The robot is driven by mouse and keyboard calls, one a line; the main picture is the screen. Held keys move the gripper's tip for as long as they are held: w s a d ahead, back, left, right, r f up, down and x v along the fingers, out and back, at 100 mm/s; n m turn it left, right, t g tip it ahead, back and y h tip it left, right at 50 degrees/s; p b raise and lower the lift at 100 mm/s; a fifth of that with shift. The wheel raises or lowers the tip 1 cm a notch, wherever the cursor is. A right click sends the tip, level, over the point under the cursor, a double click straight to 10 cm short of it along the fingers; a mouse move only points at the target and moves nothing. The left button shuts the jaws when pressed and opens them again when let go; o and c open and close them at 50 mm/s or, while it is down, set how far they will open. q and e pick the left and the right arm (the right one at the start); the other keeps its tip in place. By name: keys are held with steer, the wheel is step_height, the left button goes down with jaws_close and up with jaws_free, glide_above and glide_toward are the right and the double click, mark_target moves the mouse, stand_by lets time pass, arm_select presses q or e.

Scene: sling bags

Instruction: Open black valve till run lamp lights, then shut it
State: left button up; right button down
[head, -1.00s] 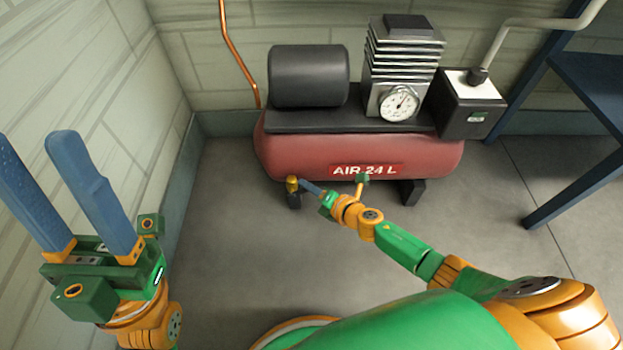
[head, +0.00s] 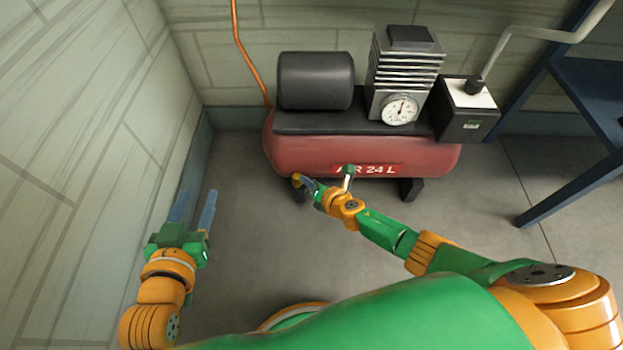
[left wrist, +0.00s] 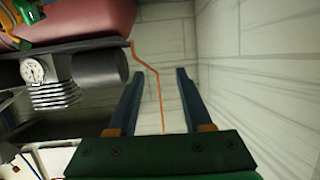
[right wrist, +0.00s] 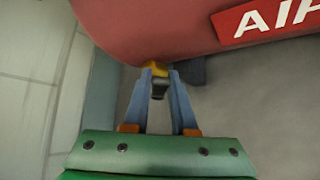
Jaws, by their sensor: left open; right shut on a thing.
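The black valve (right wrist: 158,91) hangs from a yellow fitting (right wrist: 155,70) under the left end of the red tank (head: 362,158). In the right wrist view its dark handle sits between the blue fingers of my right gripper (right wrist: 160,84), which is shut on it. In the head view my right gripper (head: 305,183) hides most of the valve. A small green panel (head: 472,126) shows on the dark box (head: 463,108); I cannot tell whether it is the run lamp or lit. My left gripper (head: 194,208) is open and empty by the left wall; its fingers show in the left wrist view (left wrist: 154,86).
A round gauge (head: 400,109) faces forward on the finned pump (head: 407,72). A copper pipe (head: 242,50) runs up the back wall. A blue shelf frame (head: 570,120) stands at the right. The floor before the tank is mostly clear.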

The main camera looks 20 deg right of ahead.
steer(key=shift+a+r+p, duration=0.1)
steer(key=shift+a+p, duration=0.1)
steer(key=shift+p, duration=0.2)
arm_select(q)
steer(key=s+a+f+g+y, duration=0.1)
steer(key=s+f+g, duration=0.3)
steer(key=f, duration=0.2)
steer(key=shift+s+a+f+g, duration=0.3)
steer(key=shift+s+a+f, duration=0.05)
steer(key=shift+a, duration=0.05)
arm_select(e)
steer(key=c, duration=0.7)
jaws_free()
steer(key=shift+h, duration=0.3)
arm_select(q)
steer(key=s+a+f+g+y+p, duration=0.2)
steer(key=s+f+g, duration=0.35)
steer(key=s, duration=0.35)
step_height(320, 180, down, 8)
steer(key=g+p, duration=0.1)
steer(key=p, duration=0.2)
steer(key=shift+s+a+r+n, duration=0.2)
steer(key=shift+a+n, duration=0.1)
steer(key=shift+a, duration=0.05)
arm_select(e)
steer(key=shift+v, duration=3.45)
